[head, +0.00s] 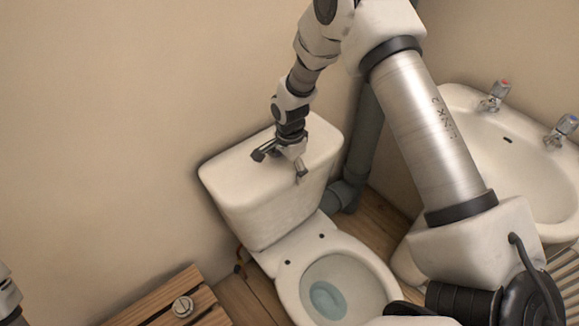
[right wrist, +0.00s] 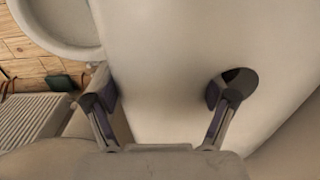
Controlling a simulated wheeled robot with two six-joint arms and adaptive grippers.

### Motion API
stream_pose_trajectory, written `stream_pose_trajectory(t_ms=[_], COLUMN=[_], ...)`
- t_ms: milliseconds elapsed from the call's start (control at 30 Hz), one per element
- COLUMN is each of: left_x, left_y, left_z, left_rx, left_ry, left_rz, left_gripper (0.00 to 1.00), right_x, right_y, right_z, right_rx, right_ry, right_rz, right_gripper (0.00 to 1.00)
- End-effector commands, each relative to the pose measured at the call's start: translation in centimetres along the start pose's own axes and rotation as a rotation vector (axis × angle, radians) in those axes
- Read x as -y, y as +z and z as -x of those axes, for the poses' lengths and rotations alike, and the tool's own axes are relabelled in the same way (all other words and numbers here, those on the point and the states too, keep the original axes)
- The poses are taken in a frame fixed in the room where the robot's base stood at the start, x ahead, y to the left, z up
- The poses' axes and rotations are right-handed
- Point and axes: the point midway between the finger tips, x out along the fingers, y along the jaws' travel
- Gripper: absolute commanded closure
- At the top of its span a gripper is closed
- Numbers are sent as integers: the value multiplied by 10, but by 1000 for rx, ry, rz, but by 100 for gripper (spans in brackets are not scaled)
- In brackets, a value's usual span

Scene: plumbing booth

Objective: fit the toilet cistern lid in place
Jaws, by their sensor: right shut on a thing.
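The white cistern lid (head: 235,170) lies over the top of the cistern (head: 268,215) behind the toilet bowl. I cannot tell whether it sits fully down on the rim. My right gripper (head: 280,160) reaches down onto the lid and is shut on it. In the right wrist view, one finger of the gripper (right wrist: 165,95) goes into the round hole (right wrist: 240,80) in the lid (right wrist: 165,60), and the other is over its front edge. A small part of my left arm shows at the lower left edge; its gripper is out of view.
The open toilet bowl (head: 335,290) stands in front of the cistern. A basin (head: 515,150) with two taps is at the right, and a grey pipe (head: 365,140) runs behind. A wooden slatted top (head: 155,308) at lower left holds a round metal piece (head: 183,306).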

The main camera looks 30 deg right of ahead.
Motion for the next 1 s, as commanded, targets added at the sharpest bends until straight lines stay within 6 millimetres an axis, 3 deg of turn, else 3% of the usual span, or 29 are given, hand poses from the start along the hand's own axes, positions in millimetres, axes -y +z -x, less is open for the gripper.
stream_pose_trajectory(t_ms=[33,67,100,400,533,1000], left_x=[0,0,0,0,0,0], left_y=[0,0,0,0,0,0], left_z=[0,0,0,-1,0,0], left_rx=[0,0,0,0,0,0], left_ry=[0,0,0,0,0,0], left_rz=[0,0,0,0,0,0], left_gripper=[60,60,60,60,60,60], right_x=[0,0,0,-2,-1,0], right_y=[0,0,0,0,0,0], right_z=[0,0,0,-2,7,110], right_rx=[-1,-1,-1,1,0,-1], right_ry=[0,1,1,7,3,-1], right_rz=[3,3,3,2,1,1], right_gripper=[87,6,0,0,0,0])
